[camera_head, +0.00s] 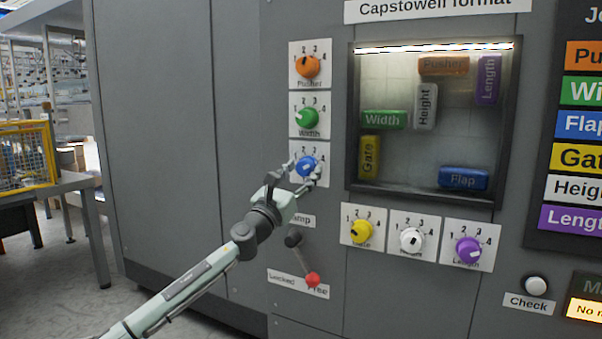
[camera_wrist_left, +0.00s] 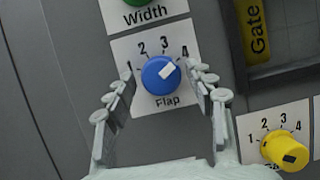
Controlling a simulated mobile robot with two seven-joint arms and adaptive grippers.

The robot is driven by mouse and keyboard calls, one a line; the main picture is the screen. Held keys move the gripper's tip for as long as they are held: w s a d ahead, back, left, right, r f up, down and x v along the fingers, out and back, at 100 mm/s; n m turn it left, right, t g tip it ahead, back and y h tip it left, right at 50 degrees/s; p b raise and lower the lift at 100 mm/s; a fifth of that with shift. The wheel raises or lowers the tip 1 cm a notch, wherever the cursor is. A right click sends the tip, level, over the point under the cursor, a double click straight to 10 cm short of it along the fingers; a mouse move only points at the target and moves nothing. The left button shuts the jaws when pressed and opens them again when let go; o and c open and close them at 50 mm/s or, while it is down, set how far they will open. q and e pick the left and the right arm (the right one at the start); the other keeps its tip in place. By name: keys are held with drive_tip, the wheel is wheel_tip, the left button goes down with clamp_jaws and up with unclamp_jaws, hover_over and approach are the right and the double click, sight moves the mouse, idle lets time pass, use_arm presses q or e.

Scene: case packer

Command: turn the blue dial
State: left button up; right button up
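The blue dial (camera_head: 305,166) sits on a white plate with numbers 1 to 4, below the green dial on the grey cabinet. In the left wrist view the blue dial (camera_wrist_left: 160,75) has the label Flap under it, and its white mark points up and right, between 3 and 4. My left gripper (camera_head: 302,173) is at the dial with its fingers spread. In the left wrist view the fingers of the left gripper (camera_wrist_left: 168,88) stand open on either side of the dial, with gaps visible. My right gripper is not in view.
The orange dial (camera_head: 308,66) and green dial (camera_head: 307,117) are above. Yellow (camera_head: 361,231), white (camera_head: 411,239) and purple (camera_head: 467,250) dials sit lower right. A red-knobbed lever (camera_head: 312,279) is below my left gripper. A recessed window (camera_head: 352,120) with coloured blocks is to the right.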

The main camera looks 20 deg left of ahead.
use_arm(q)
drive_tip(key=c, duration=1)
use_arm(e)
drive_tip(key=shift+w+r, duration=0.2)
